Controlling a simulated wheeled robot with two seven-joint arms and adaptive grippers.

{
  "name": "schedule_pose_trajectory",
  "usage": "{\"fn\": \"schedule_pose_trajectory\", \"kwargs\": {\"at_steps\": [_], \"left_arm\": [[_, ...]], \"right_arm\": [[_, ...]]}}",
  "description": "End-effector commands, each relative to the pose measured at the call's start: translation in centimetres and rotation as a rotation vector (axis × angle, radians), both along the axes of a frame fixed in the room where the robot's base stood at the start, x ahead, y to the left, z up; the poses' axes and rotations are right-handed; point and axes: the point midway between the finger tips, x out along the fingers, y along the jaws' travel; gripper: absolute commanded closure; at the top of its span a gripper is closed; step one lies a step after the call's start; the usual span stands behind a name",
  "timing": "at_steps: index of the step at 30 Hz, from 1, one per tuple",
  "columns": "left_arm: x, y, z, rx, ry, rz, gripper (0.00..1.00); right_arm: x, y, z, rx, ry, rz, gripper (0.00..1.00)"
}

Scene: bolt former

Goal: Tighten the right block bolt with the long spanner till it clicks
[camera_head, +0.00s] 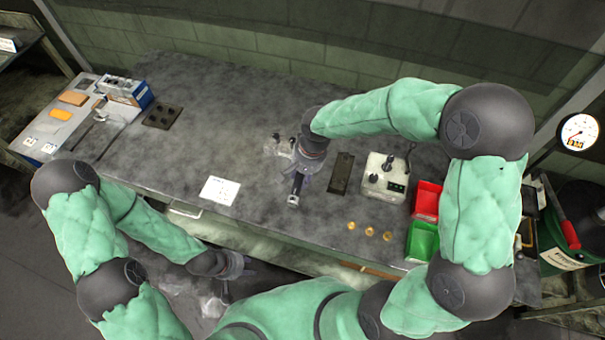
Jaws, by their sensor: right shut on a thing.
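My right gripper (298,168) is over the middle of the bench, pointing down, and is shut on a dark, narrow tool that looks like the spanner (293,201). One end of the tool sticks out toward the bench front; the rest is hidden by the gripper and wrist. A small light-grey item with dark knobs (277,147) shows just left of the gripper; it may be the bolt block, mostly hidden. Whether the tool sits on a bolt cannot be told. My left gripper (238,272) is empty in front of the bench edge, its fingers apart.
A pale box with a lever and green display (383,178) stands right of a dark plate (341,173). Three brass pieces (369,231) lie near the front edge. Red (426,199) and green (422,241) bins stand at right. A white sheet (219,191) lies left.

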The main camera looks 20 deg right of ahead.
Motion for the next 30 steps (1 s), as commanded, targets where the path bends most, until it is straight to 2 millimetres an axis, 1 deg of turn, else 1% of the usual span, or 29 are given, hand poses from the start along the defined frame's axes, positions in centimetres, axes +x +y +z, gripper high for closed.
{"fn": "schedule_pose_trajectory", "kwargs": {"at_steps": [30], "left_arm": [[0.0, 0.0, -1.6, 0.0, 0.0, 0.0, 0.6]], "right_arm": [[0.1, 0.0, -2.0, 0.001, -0.003, 0.0, 1.0]]}}
